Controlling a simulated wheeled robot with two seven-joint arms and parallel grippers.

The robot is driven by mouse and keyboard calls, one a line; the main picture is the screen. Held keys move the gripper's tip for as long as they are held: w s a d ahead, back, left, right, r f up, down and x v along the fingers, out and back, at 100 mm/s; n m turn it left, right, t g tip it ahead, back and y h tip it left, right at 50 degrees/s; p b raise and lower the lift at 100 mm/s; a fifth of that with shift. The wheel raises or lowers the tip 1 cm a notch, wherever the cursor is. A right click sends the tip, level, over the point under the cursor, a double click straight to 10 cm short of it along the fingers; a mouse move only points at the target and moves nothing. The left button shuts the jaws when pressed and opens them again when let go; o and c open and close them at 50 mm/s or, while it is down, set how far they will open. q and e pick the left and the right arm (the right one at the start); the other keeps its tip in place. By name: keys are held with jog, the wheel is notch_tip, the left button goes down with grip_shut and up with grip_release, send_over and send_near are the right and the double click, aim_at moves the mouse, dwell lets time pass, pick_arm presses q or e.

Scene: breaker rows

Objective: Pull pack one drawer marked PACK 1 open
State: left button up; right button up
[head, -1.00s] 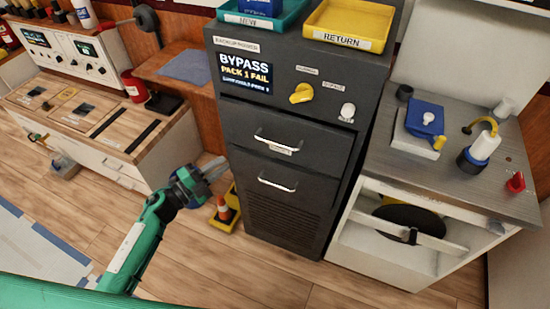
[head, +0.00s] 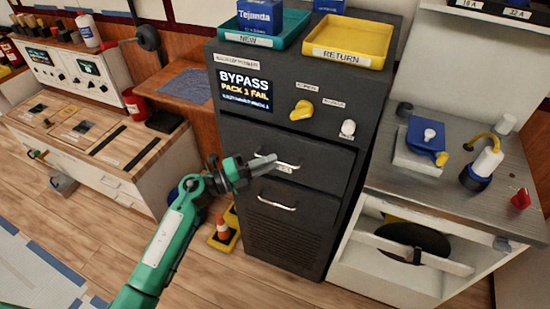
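The dark cabinet (head: 295,240) has two drawers with bright bar handles, both appearing closed. The upper drawer (head: 325,170) has a small label under its handle (head: 288,165), too small to read, so I cannot confirm which drawer is PACK 1. The lower drawer's handle (head: 277,204) is clear. My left gripper (head: 270,162) is in front of the upper drawer, its fingertips at the left end of the upper handle and overlapping it in the picture. I cannot tell whether they touch it or how far apart they are. My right gripper is not in view.
The screen (head: 244,90) reads BYPASS, PACK 1 FAIL. A yellow knob (head: 302,110) sits beside it. A teal NEW tray (head: 290,27) and yellow RETURN tray (head: 380,42) stand on top.

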pick_arm(q)
jog(key=shift+x, duration=1.2)
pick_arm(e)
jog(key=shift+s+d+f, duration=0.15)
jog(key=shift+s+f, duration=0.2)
pick_arm(q)
grip_shut()
